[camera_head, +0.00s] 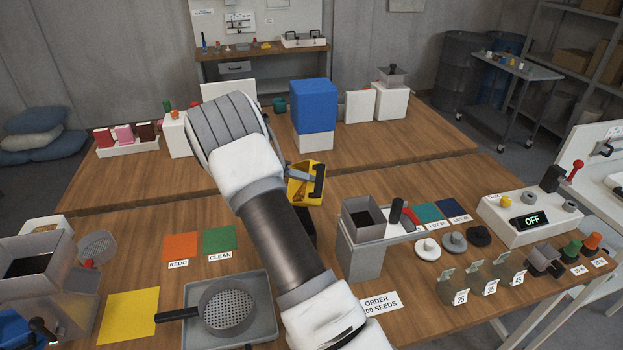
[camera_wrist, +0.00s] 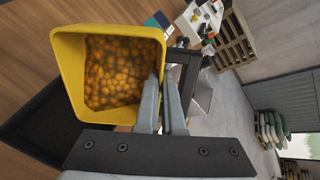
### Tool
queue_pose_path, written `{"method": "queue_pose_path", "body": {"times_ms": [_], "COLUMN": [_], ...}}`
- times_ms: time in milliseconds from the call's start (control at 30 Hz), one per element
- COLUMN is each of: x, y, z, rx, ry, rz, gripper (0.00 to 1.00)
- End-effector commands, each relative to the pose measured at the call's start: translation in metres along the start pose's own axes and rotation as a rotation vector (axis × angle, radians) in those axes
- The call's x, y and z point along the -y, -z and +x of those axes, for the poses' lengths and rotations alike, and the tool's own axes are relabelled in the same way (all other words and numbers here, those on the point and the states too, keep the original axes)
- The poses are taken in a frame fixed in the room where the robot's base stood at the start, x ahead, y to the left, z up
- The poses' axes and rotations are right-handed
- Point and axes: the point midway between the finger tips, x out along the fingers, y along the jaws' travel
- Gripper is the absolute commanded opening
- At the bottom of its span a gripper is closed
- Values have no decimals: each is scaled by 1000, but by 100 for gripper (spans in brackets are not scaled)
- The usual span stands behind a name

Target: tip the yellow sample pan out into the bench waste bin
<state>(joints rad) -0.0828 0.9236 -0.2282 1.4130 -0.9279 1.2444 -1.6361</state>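The yellow sample pan (camera_head: 307,190) is above the middle of the bench, beside my white forearm. In the wrist view the pan (camera_wrist: 73,90) is full of small orange-yellow seeds (camera_wrist: 115,72). My gripper (camera_wrist: 160,85) has its two grey fingers close together at the pan's edge and holds the pan up; the exact grip point is partly hidden. In the wrist view a black open container (camera_wrist: 38,128), which looks like the waste bin, lies below and beside the pan. In the head view a black shape (camera_head: 309,226) shows under the pan, mostly hidden by my arm.
A blue box (camera_head: 314,98) on a white block stands behind the pan. A grey hopper on a stand (camera_head: 362,250) is close at right. A sieve (camera_head: 228,305) sits in a grey tray (camera_head: 262,283) in front. Orange and green mats (camera_head: 219,240) lie left of my arm.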

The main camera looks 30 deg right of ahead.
Motion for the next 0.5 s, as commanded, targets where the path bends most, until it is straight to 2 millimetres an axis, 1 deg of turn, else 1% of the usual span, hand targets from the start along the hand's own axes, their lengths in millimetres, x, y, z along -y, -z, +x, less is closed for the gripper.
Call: {"method": "queue_pose_path", "body": {"times_ms": [100,500], "x": [-1,-1], "y": [0,1], "z": [-3,-4], "rx": [26,38], "ry": [22,33], "rz": [1,0], "gripper": [0,0]}}
